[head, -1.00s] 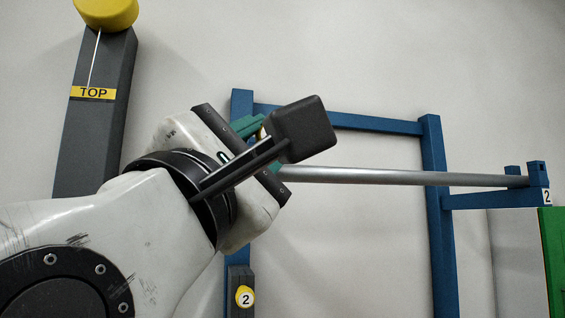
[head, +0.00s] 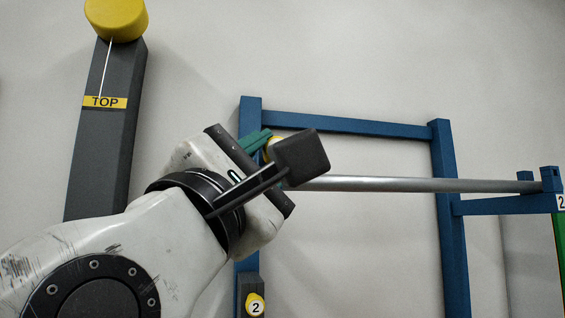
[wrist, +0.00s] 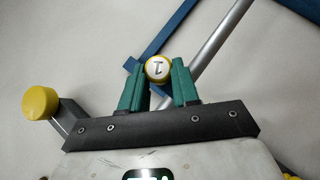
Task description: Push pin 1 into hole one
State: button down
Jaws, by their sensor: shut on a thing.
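Pin 1 (wrist: 157,69) has a round white cap with a yellow rim and an upside-down "1" in the wrist view. My gripper (wrist: 159,80) has green fingers, shut on pin 1 from both sides. In the head view, my gripper (head: 268,150) is in front of the upper left corner of the blue frame (head: 345,125), and a sliver of the yellow pin 1 (head: 269,146) shows beside a green finger. The pin's shaft is hidden. Hole one cannot be made out; my gripper may cover it.
A grey tube (head: 400,184) runs from behind my gripper to a blue bracket marked 2 (head: 551,180). Pin 2 (head: 255,305) is at a lower grey block. A dark post marked TOP (head: 105,150) with a yellow cap (head: 115,18) stands left. Bare wall lies between.

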jog(key=shift+w+a, duration=0.1)
jog(key=shift+w, duration=0.15)
jog(key=c, duration=1.1)
grip_release()
jog(key=shift+w+f, duration=0.15)
jog(key=o, duration=0.3)
jog(key=shift+o, duration=0.2)
jog(key=b+v, duration=0.3)
jog(key=v, duration=0.8)
jog(key=shift+b, duration=0.3)
